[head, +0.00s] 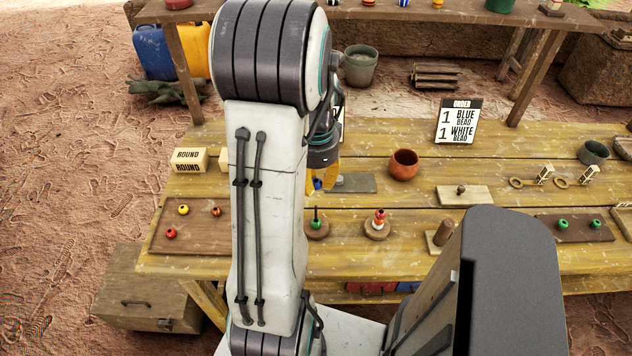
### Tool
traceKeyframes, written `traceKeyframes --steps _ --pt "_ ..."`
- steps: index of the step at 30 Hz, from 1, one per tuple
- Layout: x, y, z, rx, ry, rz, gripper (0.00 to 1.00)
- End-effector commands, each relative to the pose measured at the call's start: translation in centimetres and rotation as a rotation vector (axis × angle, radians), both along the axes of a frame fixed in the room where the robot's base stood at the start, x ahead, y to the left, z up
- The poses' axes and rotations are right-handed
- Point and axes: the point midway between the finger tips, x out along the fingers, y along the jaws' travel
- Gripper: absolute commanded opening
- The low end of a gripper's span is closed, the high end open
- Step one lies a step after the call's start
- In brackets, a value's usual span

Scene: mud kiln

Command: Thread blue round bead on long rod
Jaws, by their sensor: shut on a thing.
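My gripper (320,183) has yellow fingers and points down, partly hidden behind my arm. It is shut on the blue round bead (318,184), of which only a small patch shows between the fingers. A thin dark upright rod (316,214) stands on a round wooden base (318,231) nearer in the picture, just below the bead. The bead appears apart from the rod's tip. I cannot tell how well they line up in depth.
A wooden tray (193,225) with red and yellow beads lies at the left.

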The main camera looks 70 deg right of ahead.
Motion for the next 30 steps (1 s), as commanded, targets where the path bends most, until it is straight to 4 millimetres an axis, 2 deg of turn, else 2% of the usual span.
traceKeyframes --steps 16,30 --pt "0.0 0.0 -0.1 0.001 0.001 -0.029 0.09" --pt "0.0 0.0 -2.8 0.002 0.001 -0.027 0.09"
